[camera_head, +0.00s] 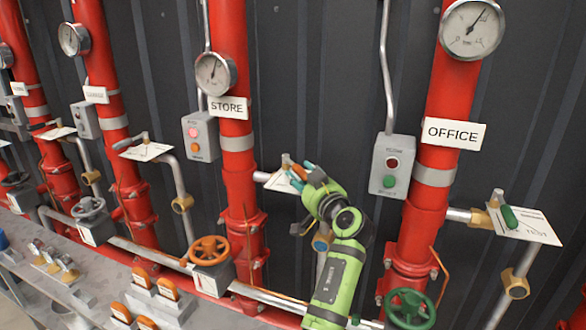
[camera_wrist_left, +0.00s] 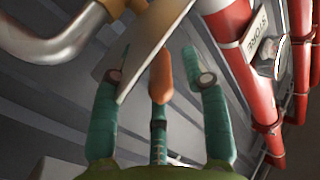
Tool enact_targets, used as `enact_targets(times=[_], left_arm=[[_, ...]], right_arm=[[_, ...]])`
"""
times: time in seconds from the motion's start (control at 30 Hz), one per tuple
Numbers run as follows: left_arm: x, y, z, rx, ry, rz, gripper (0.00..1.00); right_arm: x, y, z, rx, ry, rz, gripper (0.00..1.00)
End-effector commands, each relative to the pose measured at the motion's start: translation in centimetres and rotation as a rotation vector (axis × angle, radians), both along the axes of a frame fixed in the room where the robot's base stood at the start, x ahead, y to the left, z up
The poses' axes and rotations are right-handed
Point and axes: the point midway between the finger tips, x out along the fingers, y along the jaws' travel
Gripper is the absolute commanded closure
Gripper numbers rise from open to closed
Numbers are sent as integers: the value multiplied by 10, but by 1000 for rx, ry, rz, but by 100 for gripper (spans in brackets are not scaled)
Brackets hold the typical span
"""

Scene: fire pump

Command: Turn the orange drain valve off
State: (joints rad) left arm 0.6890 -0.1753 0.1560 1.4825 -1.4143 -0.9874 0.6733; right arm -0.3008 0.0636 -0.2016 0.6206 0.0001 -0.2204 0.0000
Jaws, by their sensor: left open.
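The orange drain valve handle (camera_head: 298,171) is on the side pipe of the red STORE riser, by a white plate (camera_head: 277,182). In the left wrist view the orange handle (camera_wrist_left: 161,78) points toward my palm. My left gripper (camera_head: 303,175) is open with its teal fingers around the handle. In the left wrist view the left gripper (camera_wrist_left: 160,80) has a finger on each side of the handle and a third below it. The left finger overlaps the white plate (camera_wrist_left: 155,45). I cannot tell whether any finger touches the handle. The right gripper is not in view.
An orange handwheel (camera_head: 209,250) sits low, left of the STORE riser (camera_head: 234,150). The OFFICE riser (camera_head: 436,130), a grey switch box (camera_head: 391,166) and a green-handled valve (camera_head: 510,217) stand to the right. A bent metal pipe (camera_wrist_left: 50,45) is close left of the fingers.

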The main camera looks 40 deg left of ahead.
Motion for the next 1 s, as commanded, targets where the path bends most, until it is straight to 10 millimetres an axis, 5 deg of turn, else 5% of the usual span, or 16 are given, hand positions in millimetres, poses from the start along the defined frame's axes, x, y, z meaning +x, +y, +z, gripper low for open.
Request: enact_targets(times=[0.3,0.4,0.43,1.0], left_arm=[[0,-3,0,0,0,-1,55],[0,-3,0,0,0,-1,95],[0,-3,0,0,0,-1,100],[1,1,1,1,-2,-1,100]], right_arm=[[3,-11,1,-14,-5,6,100],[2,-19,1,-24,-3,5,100],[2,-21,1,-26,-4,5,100],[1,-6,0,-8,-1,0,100]])
